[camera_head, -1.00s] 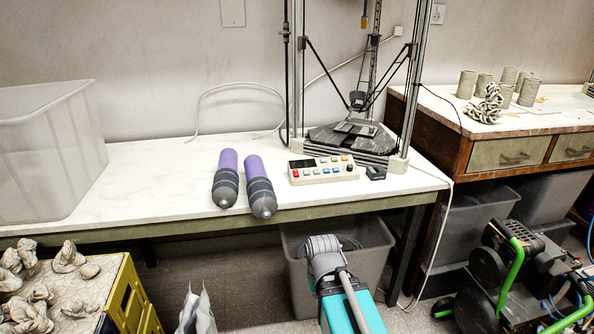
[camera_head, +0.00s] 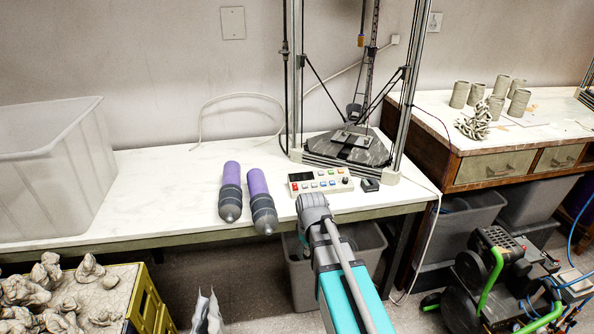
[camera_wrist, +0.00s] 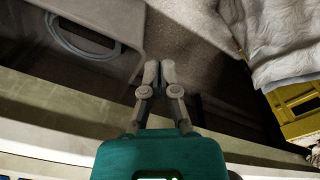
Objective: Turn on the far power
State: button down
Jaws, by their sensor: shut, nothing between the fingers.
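The button labels are too small to read, so I cannot tell which is the far power. The panel is in front of the tall metal frame machine (camera_head: 347,148). My gripper (camera_wrist: 159,72) is shut and empty in the wrist view, over the table's front edge and the floor. In the head view my wrist is just in front of the panel; the fingers are hidden.
Two purple-and-grey cylinders (camera_head: 231,190) lie left of the panel. A small black box (camera_head: 370,185) sits to its right. A clear bin (camera_head: 55,170) stands on the table's left. A grey bin (camera_wrist: 90,40) is under the table. The table between clear bin and cylinders is free.

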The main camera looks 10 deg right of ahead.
aim_at(296, 188)
jog(key=w+r+n+p, duration=0.5)
jog(key=w+r+p, duration=0.3)
jog(key=r+p, duration=0.3)
jog(key=w+r+n+t+p, duration=0.1)
jog(key=w+r+n+p, duration=0.5)
jog(key=w+r+p, duration=0.3)
notch_tip(296, 188, up, 4)
jog(key=p, duration=0.2)
jog(key=shift+r+p, duration=0.25)
jog(key=shift+p, duration=0.05)
jog(key=shift+f, duration=0.1)
jog(key=w+f+b, duration=0.1)
jog(key=f+b, duration=0.8)
jog(key=w+f+b, duration=0.1)
jog(key=f+b, duration=0.3)
jog(key=shift+w+a+f+b, duration=0.1)
jog(key=shift+w+f+b, duration=0.2)
jog(key=shift+w+b, duration=0.1)
